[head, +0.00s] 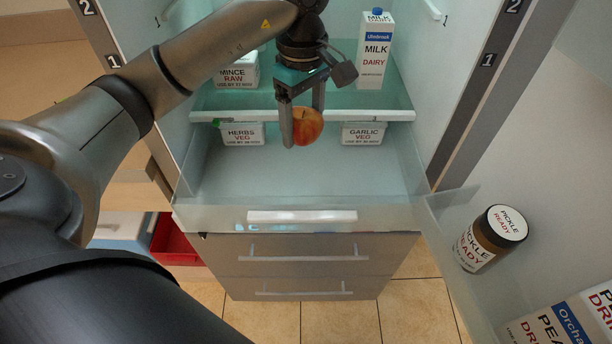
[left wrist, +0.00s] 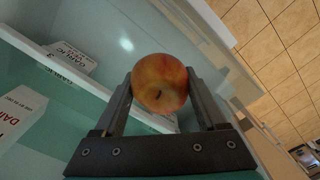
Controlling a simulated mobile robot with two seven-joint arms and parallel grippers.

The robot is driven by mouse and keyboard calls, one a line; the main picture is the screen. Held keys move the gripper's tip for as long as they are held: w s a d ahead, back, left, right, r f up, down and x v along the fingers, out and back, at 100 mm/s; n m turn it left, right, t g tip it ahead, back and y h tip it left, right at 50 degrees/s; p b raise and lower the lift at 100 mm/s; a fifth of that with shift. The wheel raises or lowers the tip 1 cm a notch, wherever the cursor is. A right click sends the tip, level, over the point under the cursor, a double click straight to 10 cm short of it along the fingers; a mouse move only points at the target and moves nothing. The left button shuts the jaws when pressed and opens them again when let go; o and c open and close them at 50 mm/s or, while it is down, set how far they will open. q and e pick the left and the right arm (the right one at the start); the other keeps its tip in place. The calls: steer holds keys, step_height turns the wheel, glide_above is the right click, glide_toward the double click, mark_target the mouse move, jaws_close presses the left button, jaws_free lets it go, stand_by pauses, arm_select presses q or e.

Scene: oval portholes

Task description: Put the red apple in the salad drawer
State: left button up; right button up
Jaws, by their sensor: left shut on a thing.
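The red apple (head: 308,127) is between the fingers of my left gripper (head: 303,120), which is shut on it. In the left wrist view the apple (left wrist: 160,83) sits between the two fingertips (left wrist: 158,100). The salad drawer (head: 300,180) is pulled out at the bottom of the fridge, with a pale handle on its front. The gripper and apple appear above the drawer's open part, apart from its floor. Two tubs, herbs (head: 243,133) and garlic (head: 362,133), are at the back of the drawer. My right gripper is not in view.
A glass shelf (head: 300,115) spans the fridge just behind the apple. It bears a mince tub (head: 238,72) and a milk carton (head: 375,50). The open door at right holds a pickle jar (head: 491,239) and drink cartons (head: 570,322). The drawer's front half is clear.

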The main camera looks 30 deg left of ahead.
arm_select(q)
step_height(320, 180, down, 8)
steer(key=b, duration=0.1)
glide_above(304, 195)
step_height(304, 195, down, 4)
steer(key=shift+f+b, duration=0.1)
steer(key=shift+b, duration=0.3)
steer(key=shift+f, duration=0.45)
step_height(304, 195, down, 4)
steer(key=shift+r+b, duration=0.2)
steer(key=shift+b, duration=0.25)
steer(key=shift+f, duration=0.2)
steer(key=shift+r, duration=0.1)
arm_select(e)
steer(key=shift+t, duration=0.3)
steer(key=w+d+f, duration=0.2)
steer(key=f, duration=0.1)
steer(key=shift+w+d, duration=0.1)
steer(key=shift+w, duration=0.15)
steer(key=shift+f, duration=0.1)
arm_select(q)
steer(key=o, duration=1.4)
steer(key=shift+o, duration=0.2)
